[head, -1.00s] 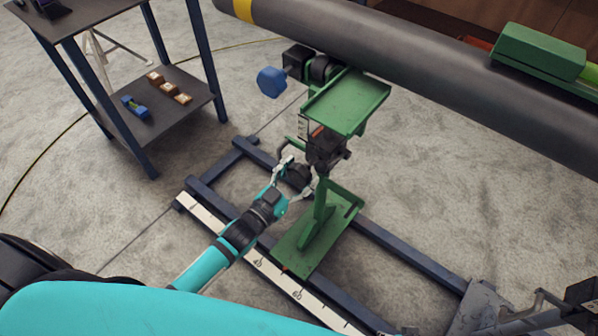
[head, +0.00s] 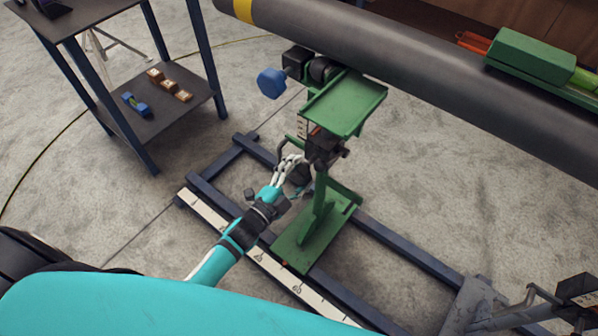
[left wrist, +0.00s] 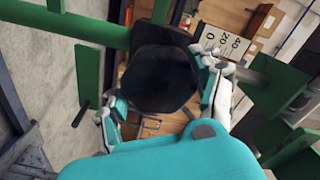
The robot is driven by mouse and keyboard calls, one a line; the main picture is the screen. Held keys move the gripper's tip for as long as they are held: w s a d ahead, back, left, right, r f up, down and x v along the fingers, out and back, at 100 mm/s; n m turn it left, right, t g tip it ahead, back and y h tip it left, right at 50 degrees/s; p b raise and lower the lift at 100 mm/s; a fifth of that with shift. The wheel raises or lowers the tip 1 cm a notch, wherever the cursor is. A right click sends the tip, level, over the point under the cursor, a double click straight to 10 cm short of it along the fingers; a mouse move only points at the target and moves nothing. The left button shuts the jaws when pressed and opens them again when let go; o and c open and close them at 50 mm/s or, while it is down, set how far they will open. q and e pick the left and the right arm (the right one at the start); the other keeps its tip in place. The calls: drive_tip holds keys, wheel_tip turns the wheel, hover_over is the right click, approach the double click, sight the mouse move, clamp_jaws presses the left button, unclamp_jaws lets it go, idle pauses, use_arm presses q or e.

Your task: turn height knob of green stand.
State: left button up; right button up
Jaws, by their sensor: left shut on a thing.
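The green stand (head: 340,108) stands on the dark blue rail frame, under the large grey pipe (head: 420,62). Its black height knob (head: 300,174) is on the near side of the post and partly hidden by my gripper. In the left wrist view the knob (left wrist: 160,80) is a round black disc between my fingers. My left gripper (head: 292,168) reaches in from the lower left and is shut on the knob; it also shows in the left wrist view (left wrist: 160,98).
A white scale strip (head: 258,252) runs along the rail frame (head: 395,250). A blue knob (head: 271,82) sticks out beside the pipe. A dark shelf table (head: 150,112) with small blocks stands at the left. Bare floor lies between table and frame.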

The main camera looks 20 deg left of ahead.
use_arm(q)
drive_tip(key=shift+m, duration=1.1)
use_arm(e)
drive_tip(key=shift+w+r, duration=0.2)
drive_tip(key=shift+w, duration=0.1)
drive_tip(key=shift+s, duration=0.1)
use_arm(q)
drive_tip(key=o, duration=1.2)
use_arm(e)
drive_tip(key=shift+s, duration=0.1)
use_arm(q)
drive_tip(key=v, duration=1.2)
